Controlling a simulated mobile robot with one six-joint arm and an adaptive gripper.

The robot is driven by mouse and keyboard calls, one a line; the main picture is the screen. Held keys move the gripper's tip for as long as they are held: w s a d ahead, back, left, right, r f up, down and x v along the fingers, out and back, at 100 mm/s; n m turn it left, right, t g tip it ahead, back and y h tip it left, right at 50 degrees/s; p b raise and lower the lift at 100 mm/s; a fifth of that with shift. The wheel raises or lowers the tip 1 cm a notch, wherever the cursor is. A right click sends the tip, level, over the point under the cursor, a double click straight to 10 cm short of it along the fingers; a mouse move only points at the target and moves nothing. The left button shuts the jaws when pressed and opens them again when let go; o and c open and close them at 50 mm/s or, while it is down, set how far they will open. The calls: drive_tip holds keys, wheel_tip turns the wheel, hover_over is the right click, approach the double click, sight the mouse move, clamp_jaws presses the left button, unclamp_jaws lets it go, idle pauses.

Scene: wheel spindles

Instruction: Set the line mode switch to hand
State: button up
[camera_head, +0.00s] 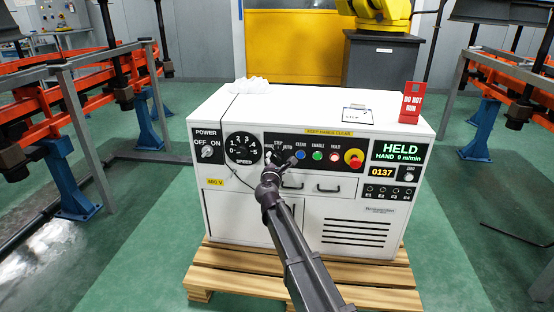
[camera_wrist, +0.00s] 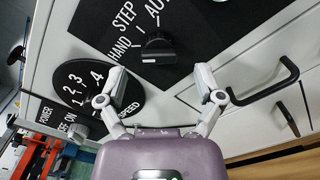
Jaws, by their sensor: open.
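The line mode switch is a black rotary knob (camera_wrist: 157,45) on a black panel, with STEP, HAND and AUTO printed around it in the wrist view. Which label its pointer faces is hard to tell. My gripper (camera_wrist: 158,73) is open, its two fingertips spread to either side just below the knob in that view, with nothing between them. In the head view my gripper (camera_head: 284,161) is in front of the switch and hides most of it. The green display (camera_head: 397,151) on the white cabinet (camera_head: 270,215) reads HELD, HAND, 0 m/min.
The speed dial (camera_head: 243,148) and power switch (camera_head: 207,150) are left of the switch. Blue, green and red buttons and a red emergency stop (camera_head: 354,158) are to its right. Drawer handles (camera_head: 328,187) protrude below. A red DO NOT RUN sign (camera_head: 411,103) stands on top.

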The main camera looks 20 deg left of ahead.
drive_tip(key=v, duration=0.8)
drive_tip(key=shift+s, duration=0.35)
